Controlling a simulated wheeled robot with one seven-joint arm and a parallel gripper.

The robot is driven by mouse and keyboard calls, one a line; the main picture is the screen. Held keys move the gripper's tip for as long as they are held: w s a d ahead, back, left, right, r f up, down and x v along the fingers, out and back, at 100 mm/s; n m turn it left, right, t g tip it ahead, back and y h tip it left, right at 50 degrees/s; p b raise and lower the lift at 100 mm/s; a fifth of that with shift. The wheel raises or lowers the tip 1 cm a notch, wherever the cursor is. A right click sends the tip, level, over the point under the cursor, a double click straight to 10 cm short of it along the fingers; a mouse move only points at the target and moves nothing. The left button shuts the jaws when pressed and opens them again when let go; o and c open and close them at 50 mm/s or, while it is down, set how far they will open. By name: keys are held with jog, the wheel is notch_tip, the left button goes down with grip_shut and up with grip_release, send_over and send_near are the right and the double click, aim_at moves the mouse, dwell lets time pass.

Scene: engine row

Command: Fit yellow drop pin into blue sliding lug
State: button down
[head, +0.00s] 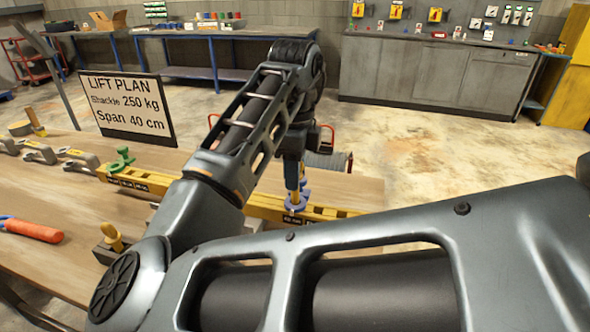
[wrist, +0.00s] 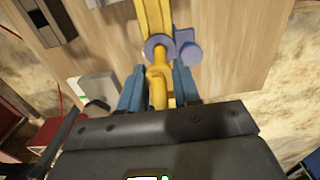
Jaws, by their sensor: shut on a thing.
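My gripper (head: 293,182) points down over the yellow beam (head: 215,203). In the wrist view its two blue fingers (wrist: 158,88) are shut on the yellow drop pin (wrist: 159,74), gripping it between them. The blue sliding lug (head: 298,202) sits on the beam below the gripper; it also shows in the wrist view (wrist: 187,51), with a round ring close to the pin's far end. I cannot tell whether the pin's tip is in the lug's hole or just above it. A green lug (head: 121,158) sits on the beam further left.
A sign (head: 127,106) reads shackle 250 kg, span 40 cm. Several shackles (head: 40,152) lie at the table's left. Another yellow pin (head: 112,236) stands in a block at the front. An orange-handled tool (head: 34,230) lies nearby. Bare wood shows beside the beam.

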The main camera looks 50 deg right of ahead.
aim_at(295, 200)
jog(key=shift+f+b, duration=1.45)
jog(key=shift+f, duration=0.8)
jog(key=c, duration=0.7)
grip_release()
jog(key=shift+r, duration=0.1)
notch_tip(295, 200, up, 7)
jog(key=shift+f, duration=0.15)
jog(key=shift+r, duration=0.45)
jog(key=shift+a, duration=0.1)
